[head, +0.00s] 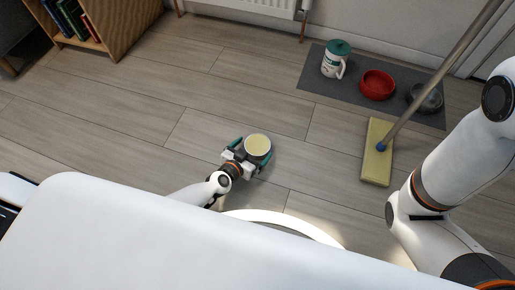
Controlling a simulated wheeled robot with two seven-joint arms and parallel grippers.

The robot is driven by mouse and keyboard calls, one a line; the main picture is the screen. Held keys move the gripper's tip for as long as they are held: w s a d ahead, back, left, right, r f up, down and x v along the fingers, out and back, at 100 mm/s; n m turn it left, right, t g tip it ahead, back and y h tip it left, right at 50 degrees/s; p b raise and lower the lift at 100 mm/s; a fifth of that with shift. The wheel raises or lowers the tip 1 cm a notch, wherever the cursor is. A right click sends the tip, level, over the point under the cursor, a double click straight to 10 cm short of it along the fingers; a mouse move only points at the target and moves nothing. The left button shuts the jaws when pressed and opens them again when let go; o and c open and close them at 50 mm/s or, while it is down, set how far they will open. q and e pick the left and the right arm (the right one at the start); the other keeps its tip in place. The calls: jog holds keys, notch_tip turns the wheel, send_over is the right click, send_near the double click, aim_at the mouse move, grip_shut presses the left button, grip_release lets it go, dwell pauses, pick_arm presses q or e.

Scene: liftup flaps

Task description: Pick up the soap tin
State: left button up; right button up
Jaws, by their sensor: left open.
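A round tin with a pale yellow top and a dark side (257,146), which looks like the soap tin, is on the wooden floor near the middle of the head view. My left gripper (249,154) reaches it from the lower left. Its fingers are open, one on each side of the tin. I cannot tell whether they touch it. My right arm comes in at the right edge, and its gripper is out of view.
A mop with a yellow head (376,160) stands to the right. A grey mat (312,84) holds a white and green canister (332,66), a red bowl (377,84) and a dark bowl (425,98). A bookshelf (117,22) is at top left. Floor left of the tin is clear.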

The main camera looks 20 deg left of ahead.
aim_at(255, 148)
pick_arm(q)
jog(key=b+x, duration=0.1)
jog(key=x, duration=0.2)
jog(key=shift+w+d+f, duration=0.2)
jog(key=c, duration=1.1)
jog(key=shift+r, duration=0.1)
jog(key=shift+c, duration=0.2)
